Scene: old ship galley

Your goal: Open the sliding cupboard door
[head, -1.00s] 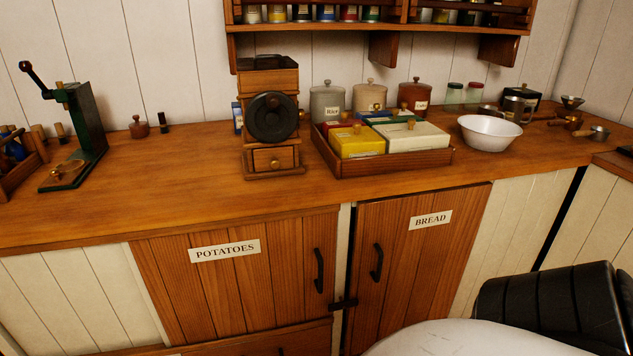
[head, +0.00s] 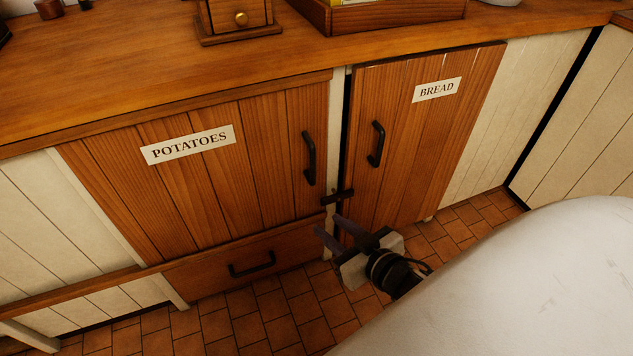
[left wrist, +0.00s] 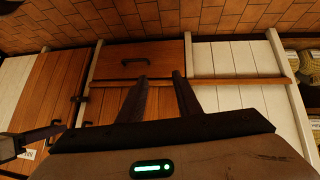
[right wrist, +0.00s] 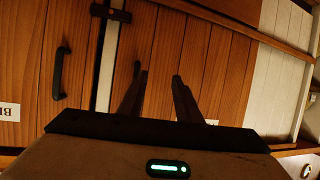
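Two brown plank doors stand side by side: one labelled POTATOES (head: 185,195), one labelled BREAD (head: 432,150). Both look shut; I cannot tell which slides. The POTATOES door has a black handle (head: 308,158) at its right edge; the BREAD door has one (head: 376,144) near its left edge. A black latch (head: 337,196) lies low between them. My right gripper (head: 328,225) is open and empty, just below the latch, apart from the handles; its fingers (right wrist: 157,72) show in the right wrist view. My left gripper (left wrist: 159,78) is open and empty, seen only in the left wrist view.
A drawer (head: 210,262) with a black handle sits below the POTATOES door. A wooden counter (head: 150,75) overhangs, carrying a small drawer box (head: 236,22) and a tray (head: 400,14). The tiled floor (head: 290,315) in front looks clear.

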